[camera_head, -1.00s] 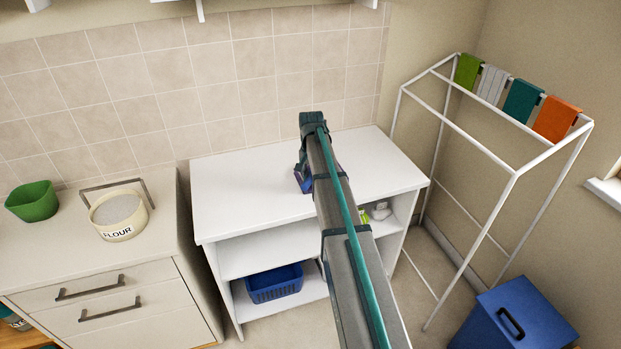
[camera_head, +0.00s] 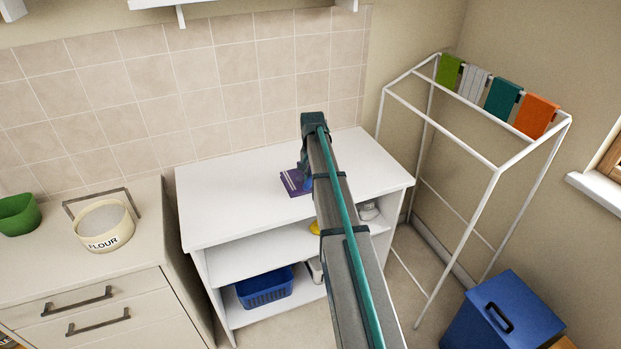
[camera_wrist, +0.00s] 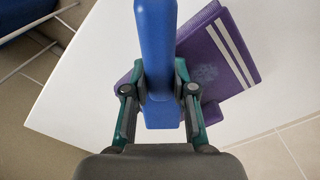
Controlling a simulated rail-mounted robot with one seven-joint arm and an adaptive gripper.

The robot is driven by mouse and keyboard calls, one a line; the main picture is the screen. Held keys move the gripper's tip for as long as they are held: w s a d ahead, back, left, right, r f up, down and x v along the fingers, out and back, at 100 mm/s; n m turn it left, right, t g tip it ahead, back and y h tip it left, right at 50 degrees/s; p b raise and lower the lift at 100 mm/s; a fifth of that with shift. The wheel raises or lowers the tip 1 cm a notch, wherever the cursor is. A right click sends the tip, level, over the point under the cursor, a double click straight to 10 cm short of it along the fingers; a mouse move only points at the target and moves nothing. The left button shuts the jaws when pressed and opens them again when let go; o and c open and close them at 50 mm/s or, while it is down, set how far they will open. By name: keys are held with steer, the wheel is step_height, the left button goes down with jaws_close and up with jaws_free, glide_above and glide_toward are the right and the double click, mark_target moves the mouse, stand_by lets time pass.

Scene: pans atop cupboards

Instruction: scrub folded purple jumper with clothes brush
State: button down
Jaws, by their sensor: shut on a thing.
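The folded purple jumper (camera_head: 292,184) lies on the white shelf unit's top, partly hidden behind my arm. In the wrist view the jumper (camera_wrist: 232,50) shows two white stripes and a pale smudgy patch. My gripper (camera_wrist: 158,92) is shut on the blue clothes brush (camera_wrist: 155,40), its fingers on either side of it. The brush is over the jumper's left part in the wrist view and hides some of it. I cannot tell whether the brush touches the cloth.
The white unit's top (camera_head: 225,200) is otherwise clear where visible. A blue basket (camera_head: 265,288) sits on its lower shelf. A flour tin (camera_head: 103,228) and green bowl (camera_head: 18,214) stand on the left counter. A white drying rack (camera_head: 492,190) and blue bin (camera_head: 505,315) are at right.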

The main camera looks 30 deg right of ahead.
steer(key=shift+w+a, duration=0.15)
steer(key=shift+a, duration=1.5)
steer(key=shift+w+a, duration=0.1)
steer(key=shift+a, duration=1.5)
steer(key=shift+s+d+p, duration=0.15)
steer(key=shift+d+p, duration=0.2)
steer(key=shift+d, duration=1.8)
steer(key=shift+s+d, duration=0.15)
steer(key=shift+d, duration=1.05)
steer(key=shift+f, duration=0.1)
steer(key=c, duration=1.6)
jaws_free()
jaws_close()
steer(key=shift+a, duration=0.15)
